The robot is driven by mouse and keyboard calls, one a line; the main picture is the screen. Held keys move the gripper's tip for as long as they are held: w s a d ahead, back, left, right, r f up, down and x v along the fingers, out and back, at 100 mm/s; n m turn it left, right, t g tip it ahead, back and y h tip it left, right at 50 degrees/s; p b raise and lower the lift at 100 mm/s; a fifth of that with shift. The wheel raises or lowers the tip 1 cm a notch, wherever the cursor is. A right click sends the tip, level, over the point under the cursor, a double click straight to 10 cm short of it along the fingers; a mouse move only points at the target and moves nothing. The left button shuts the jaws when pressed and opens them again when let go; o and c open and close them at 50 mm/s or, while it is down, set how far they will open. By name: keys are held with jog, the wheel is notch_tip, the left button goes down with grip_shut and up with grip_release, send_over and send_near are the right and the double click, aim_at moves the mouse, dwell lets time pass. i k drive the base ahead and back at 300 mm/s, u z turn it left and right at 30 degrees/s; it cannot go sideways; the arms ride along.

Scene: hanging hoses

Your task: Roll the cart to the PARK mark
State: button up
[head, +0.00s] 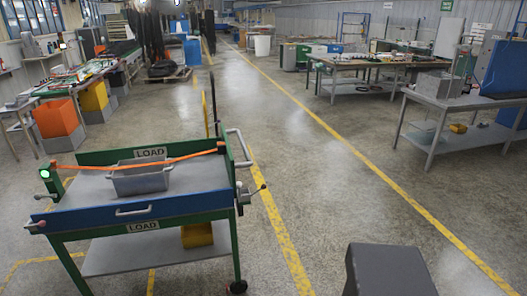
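A cart-like bench (205,178) with green legs, a grey top and a blue drawer front (135,211) stands at the lower left in the head view. It has LOAD labels, a grey side handle (239,147) and a black wheel (237,287) at the front right leg. A grey bin (140,181) sits on its top. An orange strap (130,162) runs across above the bin. A green light or button (45,174) is at its left corner. No PARK mark is readable in view. My gripper is not in view.
Yellow lines (345,145) run along the grey floor; others show around the cart's lower left. The central aisle (260,125) is open. Workbenches (450,105) stand on the right. Orange bins (57,120) and yellow bins (93,97) line the left.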

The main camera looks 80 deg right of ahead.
aim_at(206, 164)
jog(key=u, duration=0.45)
jog(key=k, duration=0.35)
jog(key=z, duration=2.05)
jog(key=i, duration=0.5)
jog(key=u, duration=0.1)
